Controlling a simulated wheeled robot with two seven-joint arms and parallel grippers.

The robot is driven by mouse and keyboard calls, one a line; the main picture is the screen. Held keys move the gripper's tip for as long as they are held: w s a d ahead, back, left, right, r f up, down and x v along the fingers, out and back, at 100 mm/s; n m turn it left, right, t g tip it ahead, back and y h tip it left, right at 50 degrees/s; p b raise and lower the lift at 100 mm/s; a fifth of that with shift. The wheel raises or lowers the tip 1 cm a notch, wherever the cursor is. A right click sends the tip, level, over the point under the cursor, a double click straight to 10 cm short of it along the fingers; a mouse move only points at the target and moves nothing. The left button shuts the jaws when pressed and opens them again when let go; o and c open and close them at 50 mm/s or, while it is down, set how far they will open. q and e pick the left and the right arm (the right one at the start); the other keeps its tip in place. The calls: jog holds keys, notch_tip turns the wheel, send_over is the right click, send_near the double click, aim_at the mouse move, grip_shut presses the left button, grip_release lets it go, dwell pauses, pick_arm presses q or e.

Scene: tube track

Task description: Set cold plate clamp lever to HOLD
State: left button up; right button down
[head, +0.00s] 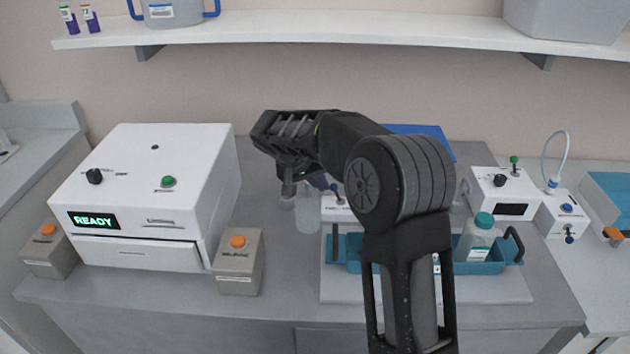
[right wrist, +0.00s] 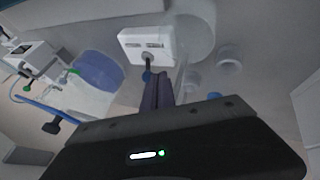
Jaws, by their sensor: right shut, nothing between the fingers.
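The lever's marked setting is not readable. My right gripper (head: 289,190) is shut and empty, pointing down just left of the box; its fingers also show in the right wrist view (right wrist: 158,92). My left gripper is not in view.
Translucent vessels (head: 308,218) stand by the gripper. A teal carrier (head: 485,267) holds a teal-capped bottle (head: 477,236) in front of the box. A white instrument (head: 140,190) reading READY stands left. A shelf (head: 330,27) runs above. Grey table is clear at front centre.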

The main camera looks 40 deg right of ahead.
jog(key=shift+s+d+r+t+y+b, duration=0.25)
jog(key=shift+d+t+y+b, duration=0.05)
jog(key=shift+y+b, duration=0.15)
dwell(0.5)
jog(key=shift+s+d+r+m+t+y+b, duration=0.2)
jog(key=shift+s+d+m+t+y+b, duration=0.15)
jog(key=shift+d+y+b, duration=0.3)
jog(key=y, duration=0.1)
jog(key=s+d+t+b, duration=0.1)
jog(key=s+d+m+t+y+b, duration=0.1)
jog(key=shift+d+r+t+y, duration=0.2)
jog(key=shift+r+t+y, duration=0.05)
jog(key=shift+y, duration=0.05)
jog(key=shift+a+r, duration=0.1)
jog(key=shift+r, duration=0.15)
jog(key=shift+r+p, duration=0.6)
jog(key=shift+r, duration=0.1)
jog(key=shift+r, duration=0.15)
